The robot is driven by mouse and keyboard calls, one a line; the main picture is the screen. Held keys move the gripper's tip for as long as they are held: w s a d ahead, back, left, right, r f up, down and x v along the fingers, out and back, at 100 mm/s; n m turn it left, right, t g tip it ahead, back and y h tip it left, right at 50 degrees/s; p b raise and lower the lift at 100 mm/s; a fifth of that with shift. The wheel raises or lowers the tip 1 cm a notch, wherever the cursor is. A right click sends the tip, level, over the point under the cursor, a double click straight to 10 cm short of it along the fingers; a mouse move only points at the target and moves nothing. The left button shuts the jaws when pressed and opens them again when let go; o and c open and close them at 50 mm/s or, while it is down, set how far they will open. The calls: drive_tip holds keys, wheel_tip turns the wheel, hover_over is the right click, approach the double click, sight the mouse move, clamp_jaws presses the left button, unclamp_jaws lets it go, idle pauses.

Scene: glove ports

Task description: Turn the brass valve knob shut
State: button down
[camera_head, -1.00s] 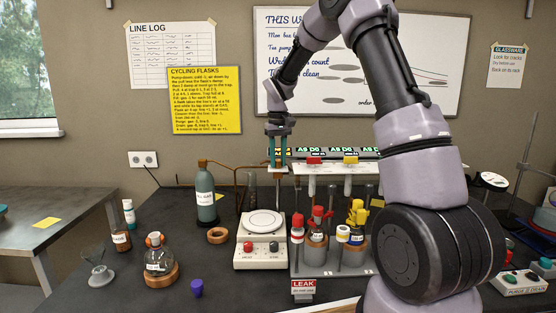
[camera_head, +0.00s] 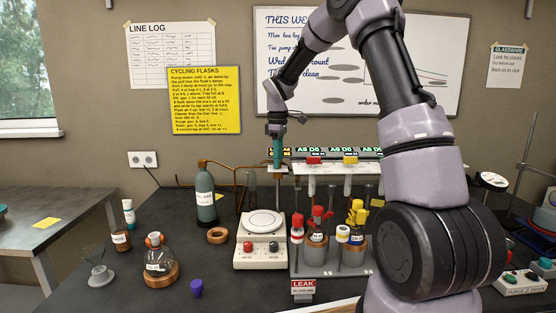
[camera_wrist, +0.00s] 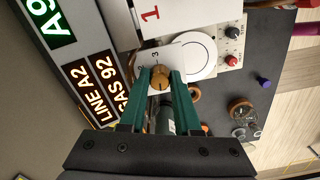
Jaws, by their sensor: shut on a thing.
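The brass valve knob (camera_wrist: 161,79) shows in the wrist view between the two green fingertips. It sits over a small white plate (camera_wrist: 174,52) with printed numerals, and a dark line marks its face. My gripper (camera_wrist: 160,76) is shut on the knob, with one finger on each side. In the head view my gripper (camera_head: 277,165) points down at the left end of the glass manifold, with its fingers nearly edge-on. The knob cannot be made out there behind the fingers.
Lit signs (camera_wrist: 104,88) reading LINE A2 and GAS 92 stand close by.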

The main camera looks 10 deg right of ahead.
drive_tip(key=shift+n, duration=0.9)
drive_tip(key=c, duration=0.6)
unclamp_jaws()
